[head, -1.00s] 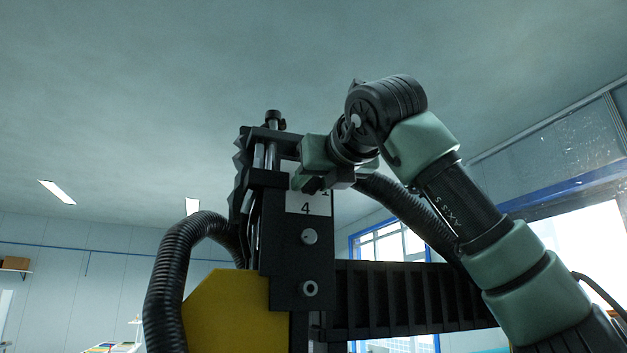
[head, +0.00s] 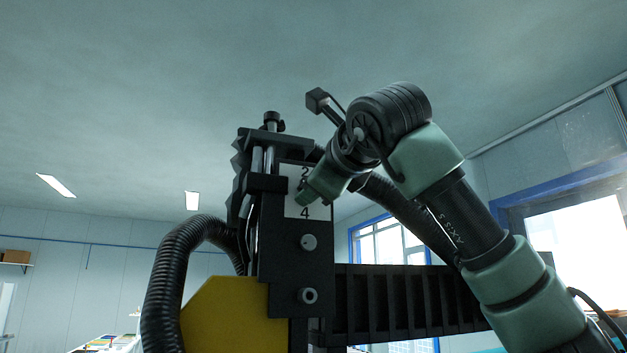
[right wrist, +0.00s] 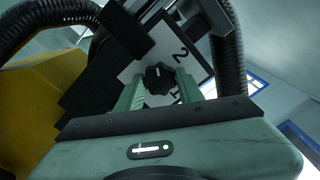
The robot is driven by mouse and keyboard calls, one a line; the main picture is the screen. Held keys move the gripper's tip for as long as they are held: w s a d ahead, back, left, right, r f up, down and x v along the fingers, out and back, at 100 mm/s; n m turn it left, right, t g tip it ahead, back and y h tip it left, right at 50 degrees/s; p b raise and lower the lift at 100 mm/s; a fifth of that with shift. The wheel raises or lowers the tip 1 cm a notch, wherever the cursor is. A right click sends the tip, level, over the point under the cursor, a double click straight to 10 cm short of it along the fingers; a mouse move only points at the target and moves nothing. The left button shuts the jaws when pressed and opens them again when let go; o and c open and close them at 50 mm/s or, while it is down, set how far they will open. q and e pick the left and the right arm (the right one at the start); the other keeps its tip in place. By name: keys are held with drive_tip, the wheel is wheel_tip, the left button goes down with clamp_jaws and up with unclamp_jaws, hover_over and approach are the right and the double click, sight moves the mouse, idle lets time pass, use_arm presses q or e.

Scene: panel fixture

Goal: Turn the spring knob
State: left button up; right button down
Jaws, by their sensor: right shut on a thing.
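The black spring knob (right wrist: 158,77) sits on a white plate (right wrist: 197,32) with printed numerals, in the right wrist view. In the head view my right gripper (head: 312,190) is tilted in front of the plate and hides the knob. My left gripper is in neither view.
Black ribbed hoses (head: 166,285) run on both sides of the fixture. A yellow panel (head: 230,315) is at its lower left, and a black ribbed bar (head: 405,298) extends right. Two round fittings (head: 309,242) are below the plate. Space above is clear.

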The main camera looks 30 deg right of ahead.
drive_tip(key=shift+n+p, duration=1.1)
drive_tip(key=shift+n, duration=2.2)
drive_tip(key=c, duration=0.9)
unclamp_jaws()
